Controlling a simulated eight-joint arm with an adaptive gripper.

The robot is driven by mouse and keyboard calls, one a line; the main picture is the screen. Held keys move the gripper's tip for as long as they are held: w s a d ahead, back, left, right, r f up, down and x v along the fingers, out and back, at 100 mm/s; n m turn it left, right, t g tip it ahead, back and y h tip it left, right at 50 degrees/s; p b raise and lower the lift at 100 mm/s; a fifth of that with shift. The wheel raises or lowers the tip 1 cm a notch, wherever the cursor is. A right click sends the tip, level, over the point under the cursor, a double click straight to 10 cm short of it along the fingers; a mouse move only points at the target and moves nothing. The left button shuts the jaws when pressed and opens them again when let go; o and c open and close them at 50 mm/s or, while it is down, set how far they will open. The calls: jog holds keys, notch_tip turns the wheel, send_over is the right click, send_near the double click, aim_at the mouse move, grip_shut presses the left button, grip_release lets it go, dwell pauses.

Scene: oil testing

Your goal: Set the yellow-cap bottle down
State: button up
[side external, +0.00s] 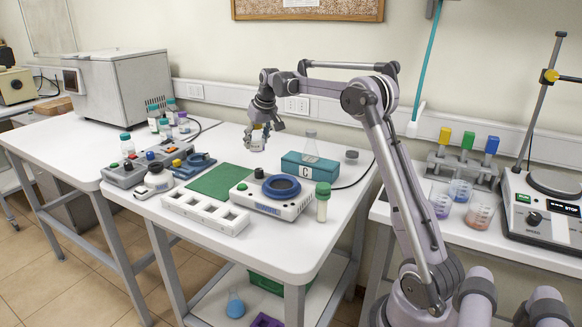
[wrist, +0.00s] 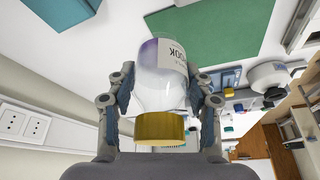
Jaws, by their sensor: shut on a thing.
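My gripper (side external: 262,130) is shut on a clear bottle (side external: 257,144) over the back part of the white middle table. In the wrist view the bottle (wrist: 162,78) sits between my two fingers (wrist: 160,92), with its yellow cap (wrist: 161,132) nearest the camera. A white label with dark letters and a purplish patch show on its side. In the side view the bottle looks upright, its cap hidden by my fingers. I cannot tell whether its base touches the table (side external: 228,150).
A green mat (side external: 218,183), a white rack (side external: 203,213) and a device with a blue ring (side external: 281,187) lie nearer the front. Clear tabletop surrounds the bottle.

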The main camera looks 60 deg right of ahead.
jog(key=w+a+f, duration=0.1)
jog(key=w, duration=0.1)
jog(key=w+a+f, duration=0.2)
jog(key=w, duration=0.1)
jog(key=w+a+f, duration=0.2)
jog(key=shift+w+a+f, duration=0.15)
jog(key=shift+w+f, duration=0.1)
jog(key=shift+f, duration=2)
jog(key=shift+f, duration=0.15)
jog(key=o, duration=1.3)
